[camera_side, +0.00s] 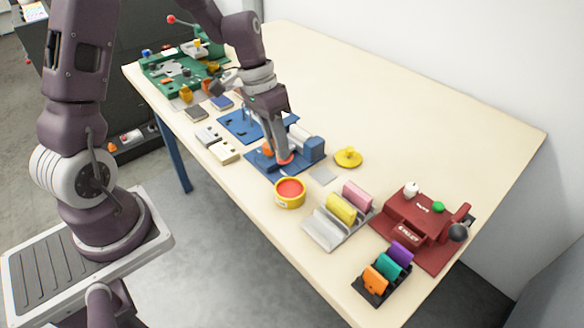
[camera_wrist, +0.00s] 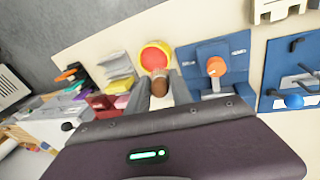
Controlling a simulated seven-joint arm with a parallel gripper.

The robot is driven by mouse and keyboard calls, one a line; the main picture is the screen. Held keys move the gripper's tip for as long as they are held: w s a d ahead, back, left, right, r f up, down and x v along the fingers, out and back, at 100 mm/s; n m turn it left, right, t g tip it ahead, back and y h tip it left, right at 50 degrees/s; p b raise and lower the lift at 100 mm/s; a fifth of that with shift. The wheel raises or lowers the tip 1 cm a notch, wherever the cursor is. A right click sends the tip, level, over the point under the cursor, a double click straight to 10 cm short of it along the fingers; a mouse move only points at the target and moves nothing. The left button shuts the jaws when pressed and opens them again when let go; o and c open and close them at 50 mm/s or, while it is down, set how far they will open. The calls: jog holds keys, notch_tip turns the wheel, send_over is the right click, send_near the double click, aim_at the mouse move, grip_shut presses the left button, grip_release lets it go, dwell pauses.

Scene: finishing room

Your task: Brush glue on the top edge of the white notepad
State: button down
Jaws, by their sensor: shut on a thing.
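My gripper (camera_side: 283,155) points down over the blue padding station (camera_side: 264,166) in the side view. A yellow pot (camera_side: 290,201) of red glue stands open in front of the station.
A yellow lid (camera_side: 348,157) and a grey plate (camera_side: 323,175) lie right of the station. A grey rack (camera_side: 334,231) with yellow and pink pads, a red machine (camera_side: 412,222) and a black rack (camera_side: 376,289) stand further right. The table's back is clear.

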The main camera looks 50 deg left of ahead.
jog(key=shift+w+a+n, duration=0.2)
jog(key=shift+a+n, duration=0.1)
jog(key=shift+n, duration=0.2)
jog(key=w+a+r+m, duration=0.1)
jog(key=w+a+r, duration=0.4)
jog(key=w+a, duration=0.75)
jog(key=shift+f, duration=3.25)
jog(key=shift+x, duration=0.9)
jog(key=shift+s+d, duration=0.1)
jog(key=shift+d, duration=3.9)
jog(key=shift+a, duration=4.35)
notch_tip(320, 180, up, 8)
jog(key=shift+d, duration=0.1)
